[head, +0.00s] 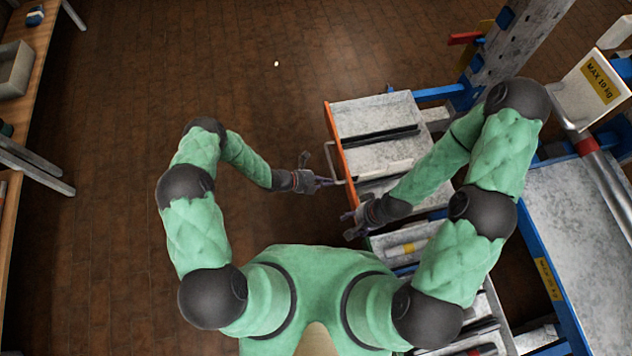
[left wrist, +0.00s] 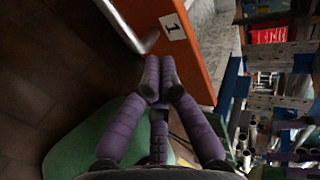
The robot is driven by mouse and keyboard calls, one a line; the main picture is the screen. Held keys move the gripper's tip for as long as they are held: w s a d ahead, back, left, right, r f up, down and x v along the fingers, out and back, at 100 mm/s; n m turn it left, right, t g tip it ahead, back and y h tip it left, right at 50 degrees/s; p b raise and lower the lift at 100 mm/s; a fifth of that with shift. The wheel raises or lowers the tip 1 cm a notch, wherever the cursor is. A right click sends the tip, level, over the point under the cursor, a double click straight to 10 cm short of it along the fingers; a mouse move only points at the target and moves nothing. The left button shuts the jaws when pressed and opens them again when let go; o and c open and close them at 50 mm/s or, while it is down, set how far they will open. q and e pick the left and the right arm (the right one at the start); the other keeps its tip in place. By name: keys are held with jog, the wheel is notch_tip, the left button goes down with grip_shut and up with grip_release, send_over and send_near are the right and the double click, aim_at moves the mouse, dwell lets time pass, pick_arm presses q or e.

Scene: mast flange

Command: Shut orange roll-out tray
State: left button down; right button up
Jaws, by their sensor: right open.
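The orange roll-out tray is pulled out to the left from the blue-framed rack in the head view. Its orange front panel (head: 338,140) faces left, and its grey inside is divided by a dark bar. A pale bar handle (head: 329,160) stands off the panel; in the left wrist view the metal handle (left wrist: 138,38) bends into the orange panel (left wrist: 185,45) beside a label "1". My left gripper (head: 328,183) has its purple fingers together, with tips (left wrist: 160,75) close to the handle's end; contact is unclear. My right gripper (head: 350,222) is open near the panel's lower end.
Other grey drawers (head: 405,243) with parts sit below the tray in the head view. A blue-framed grey table (head: 580,230) and a perforated post (head: 520,45) stand to the right. Wooden benches are at far left. The brown floor (head: 110,150) between is clear.

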aim_at(347, 179)
pick_arm(q)
jog(key=shift+w+d+f+b, duration=0.1)
jog(key=shift+w+d+b, duration=0.1)
jog(key=shift+d, duration=0.55)
jog(key=shift+w+d+b, duration=0.15)
jog(key=shift+w+d, duration=0.1)
jog(key=shift+d, duration=0.45)
jog(key=shift+w+d+f+b, duration=0.1)
jog(key=shift+w+d+b, duration=0.1)
jog(key=shift+d, duration=0.55)
pick_arm(e)
jog(key=shift+f, duration=0.75)
pick_arm(q)
jog(key=shift+d+r, duration=0.1)
pick_arm(e)
jog(key=shift+r, duration=0.1)
